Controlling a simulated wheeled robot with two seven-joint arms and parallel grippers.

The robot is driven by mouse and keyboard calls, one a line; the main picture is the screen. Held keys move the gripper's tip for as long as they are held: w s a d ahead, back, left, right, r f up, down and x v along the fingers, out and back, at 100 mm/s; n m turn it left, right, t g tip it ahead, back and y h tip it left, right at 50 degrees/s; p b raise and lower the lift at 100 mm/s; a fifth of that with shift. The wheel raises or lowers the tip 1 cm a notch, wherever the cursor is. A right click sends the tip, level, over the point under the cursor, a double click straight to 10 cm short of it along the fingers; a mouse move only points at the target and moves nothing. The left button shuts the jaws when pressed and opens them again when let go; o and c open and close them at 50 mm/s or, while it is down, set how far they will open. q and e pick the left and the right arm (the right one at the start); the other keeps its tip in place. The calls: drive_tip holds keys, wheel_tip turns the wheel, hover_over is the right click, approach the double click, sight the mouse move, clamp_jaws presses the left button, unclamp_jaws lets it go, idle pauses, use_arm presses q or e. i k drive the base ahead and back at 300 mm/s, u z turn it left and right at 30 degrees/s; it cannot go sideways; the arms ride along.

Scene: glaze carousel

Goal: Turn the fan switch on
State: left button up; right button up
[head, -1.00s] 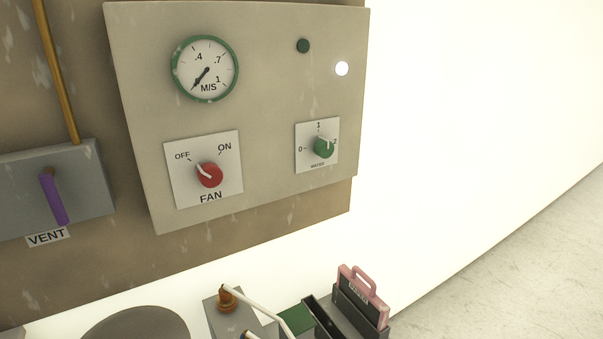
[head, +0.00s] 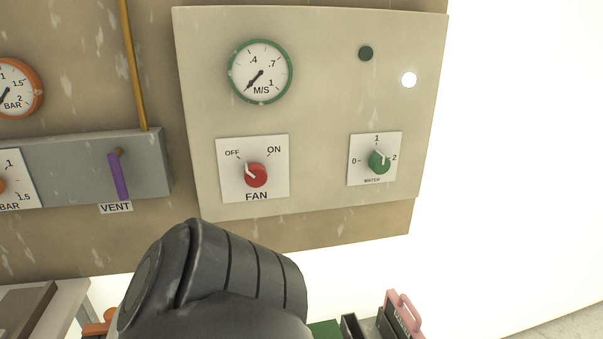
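The fan switch is a red knob (head: 257,176) on a white plate (head: 276,190) marked OFF, ON and FAN. Its white pointer line is turned to the upper left, toward OFF. Above it is a round green-rimmed M/S gauge (head: 260,72) with its needle at the low end of the scale, lower left. A dark grey link of my own arm fills the lower middle, below the panel and apart from the knob in the picture. Neither gripper is in view.
The beige panel (head: 320,120) also carries a green water knob (head: 379,162), a dark green lamp (head: 366,54) and a lit white lamp (head: 409,80). A purple vent lever (head: 118,176) is at left. A pink-handled case (head: 404,314) is below right.

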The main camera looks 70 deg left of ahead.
sight(255, 176)
drive_tip(key=i, duration=1.4)
drive_tip(key=u, duration=2.75)
